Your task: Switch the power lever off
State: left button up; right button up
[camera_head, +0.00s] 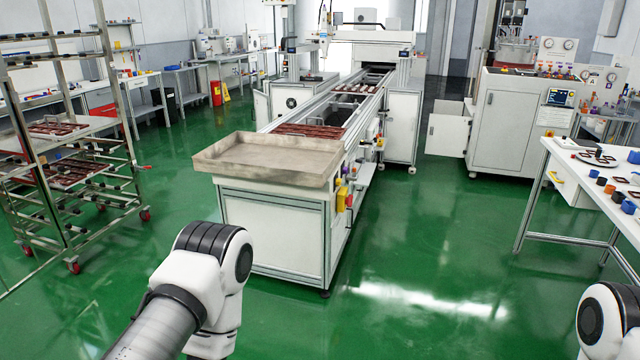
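The conveyor bench (272,236) stands ahead of me, with a shallow worn tray (262,176) on its near end. On its right side are small yellow and red control parts (344,197); which of them is the power lever, and its position, is too small to tell. Another yellow part (379,143) sits farther along the same side. My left arm comes in at the bottom, left of the bench's near end, but its gripper is out of view. Only a joint of my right arm shows at the lower right edge, and its gripper is out of view.
A wheeled rack (62,146) stands at the left. A white table (575,235) with small parts is at the right. A white cabinet machine (520,125) with an open door stands at the back right. The green floor right of the bench is clear.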

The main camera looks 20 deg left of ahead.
aim_at(349, 201)
jog(key=i+l+u, duration=0.15)
jog(key=i, duration=0.3)
jog(key=i+l+u, duration=0.15)
jog(key=i, duration=0.3)
jog(key=i+l+u, duration=0.15)
jog(key=i, duration=0.3)
jog(key=i+l, duration=0.3)
jog(key=i, duration=0.25)
jog(key=i+l+u, duration=0.1)
jog(key=i+l, duration=0.2)
jog(key=i, duration=0.25)
jog(key=i+l, duration=0.35)
jog(key=i, duration=0.15)
jog(key=i+l, duration=0.3)
jog(key=i, duration=0.25)
jog(key=u, duration=0.05)
